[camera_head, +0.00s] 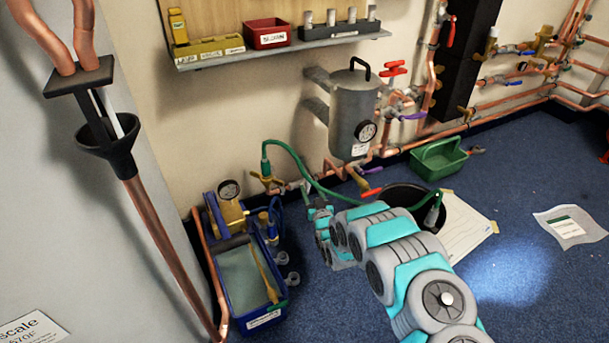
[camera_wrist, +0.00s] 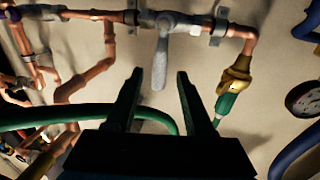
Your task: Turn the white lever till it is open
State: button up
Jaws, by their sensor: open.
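The white lever (camera_wrist: 160,66) shows in the wrist view on a valve in a copper pipe (camera_wrist: 90,14) along the wall. It points down in the picture, crosswise to the pipe. My gripper (camera_wrist: 159,74) is open, one finger on each side of the lever's free end in the picture. Gaps show on both sides, and neither finger visibly touches it. I cannot tell how deep the lever lies between the fingers. In the head view, my gripper is low by the wall, mostly hidden behind my arm, and I cannot clearly make out the lever.
A brass fitting (camera_wrist: 237,74) with a green hose is right of the lever. A grey tank (camera_head: 354,115) with a gauge stands behind my arm.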

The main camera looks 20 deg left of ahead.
jog(key=shift+x, duration=3.4)
jog(key=shift+d, duration=0.1)
grip_shut()
